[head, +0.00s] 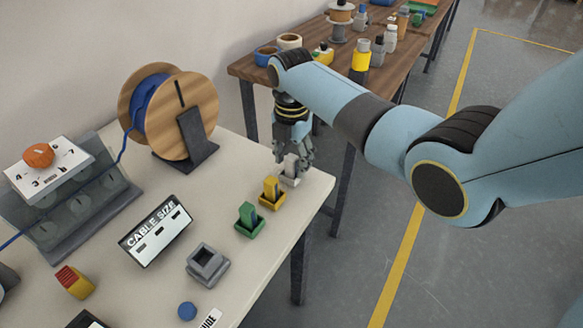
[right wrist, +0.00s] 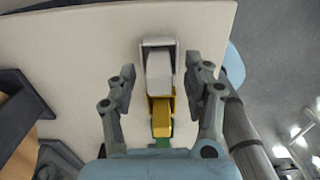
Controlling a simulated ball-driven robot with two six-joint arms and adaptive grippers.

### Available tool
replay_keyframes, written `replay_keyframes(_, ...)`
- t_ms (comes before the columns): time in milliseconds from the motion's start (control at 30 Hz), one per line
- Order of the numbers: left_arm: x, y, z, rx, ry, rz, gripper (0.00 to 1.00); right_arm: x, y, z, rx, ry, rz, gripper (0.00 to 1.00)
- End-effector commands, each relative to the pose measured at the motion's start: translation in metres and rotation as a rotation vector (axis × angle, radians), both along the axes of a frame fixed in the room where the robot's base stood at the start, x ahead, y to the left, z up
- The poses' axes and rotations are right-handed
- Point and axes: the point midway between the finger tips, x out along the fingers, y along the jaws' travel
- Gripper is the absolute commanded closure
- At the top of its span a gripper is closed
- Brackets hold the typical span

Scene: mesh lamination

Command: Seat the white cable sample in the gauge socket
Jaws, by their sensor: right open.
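The white cable sample (head: 290,168) stands in a light holder at the table's far right corner. In the right wrist view the white sample (right wrist: 159,66) lies between and slightly ahead of the fingertips. My right gripper (head: 297,158) is open and points down over it; its two fingers (right wrist: 158,82) sit on either side, with gaps showing. The grey square gauge socket (head: 207,264) is near the table's front edge, and its opening looks empty. The fingers partly hide the white sample in the head view. My left gripper is not in view.
A yellow sample (head: 271,191) and a green sample (head: 249,219) stand in holders between the white one and the socket. A cable size sign (head: 156,231) and a wooden cable spool (head: 172,112) are to the left. A blue knob (head: 187,311) lies near the front.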

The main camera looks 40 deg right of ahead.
Motion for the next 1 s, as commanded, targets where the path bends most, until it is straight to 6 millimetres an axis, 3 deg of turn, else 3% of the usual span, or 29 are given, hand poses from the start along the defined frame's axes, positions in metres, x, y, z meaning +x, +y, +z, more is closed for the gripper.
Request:
replay_keyframes(267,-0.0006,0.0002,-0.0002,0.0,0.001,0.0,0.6,0.0005,0.0002,-0.0025,0.0,-0.002,0.0,0.52)
replay_keyframes(633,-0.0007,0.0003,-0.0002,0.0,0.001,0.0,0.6,0.0004,0.0002,-0.0024,-0.001,-0.001,0.0,1.0)
replay_keyframes(1000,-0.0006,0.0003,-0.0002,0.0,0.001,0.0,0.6,0.0008,0.0,0.0004,0.0,-0.002,-0.001,1.0)
